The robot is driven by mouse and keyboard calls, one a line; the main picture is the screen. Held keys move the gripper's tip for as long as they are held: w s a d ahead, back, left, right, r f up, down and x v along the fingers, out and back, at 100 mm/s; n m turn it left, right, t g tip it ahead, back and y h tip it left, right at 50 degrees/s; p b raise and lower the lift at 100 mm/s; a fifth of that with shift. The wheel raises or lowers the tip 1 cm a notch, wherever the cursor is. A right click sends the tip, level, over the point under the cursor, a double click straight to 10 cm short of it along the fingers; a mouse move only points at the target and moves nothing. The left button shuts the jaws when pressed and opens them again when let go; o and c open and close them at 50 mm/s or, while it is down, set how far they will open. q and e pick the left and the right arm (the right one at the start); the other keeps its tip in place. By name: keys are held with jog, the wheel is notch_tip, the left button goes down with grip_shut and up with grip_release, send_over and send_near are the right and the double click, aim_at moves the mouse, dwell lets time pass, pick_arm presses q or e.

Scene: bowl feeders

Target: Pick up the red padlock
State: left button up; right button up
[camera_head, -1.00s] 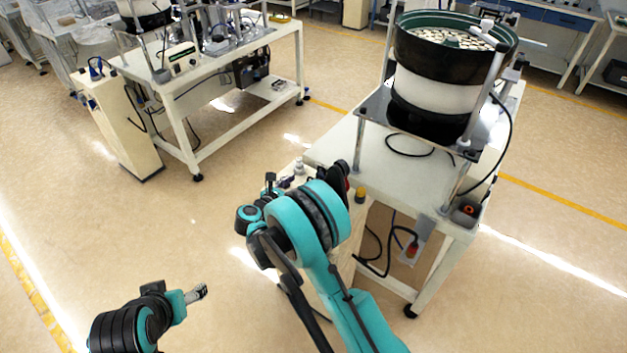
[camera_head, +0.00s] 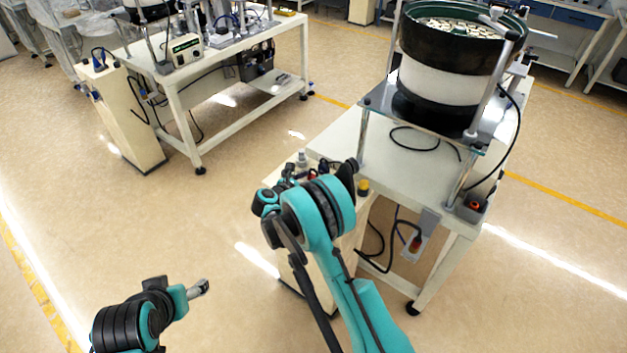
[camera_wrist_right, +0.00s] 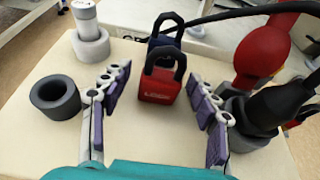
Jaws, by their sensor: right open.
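The red padlock (camera_wrist_right: 158,85) stands upright on a cream top in the right wrist view, its dark shackle upward. My right gripper (camera_wrist_right: 160,76) is open, with one finger on each side of the padlock and a gap on both sides. A blue padlock (camera_wrist_right: 165,40) stands just behind the red one, partly hidden by it. In the head view my right arm largely hides the right gripper and this spot. My left gripper (camera_head: 199,289) is low at the left in the head view, over the floor; its jaws are too small to judge.
A grey ring-shaped holder (camera_wrist_right: 55,97) stands left of the fingers, and a pale cylinder in a holder (camera_wrist_right: 88,38) behind it. A large red bulbous object (camera_wrist_right: 262,50) and a black connector (camera_wrist_right: 268,108) crowd the right finger. The bowl feeder table (camera_head: 400,170) stands beyond.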

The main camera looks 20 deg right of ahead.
grip_shut()
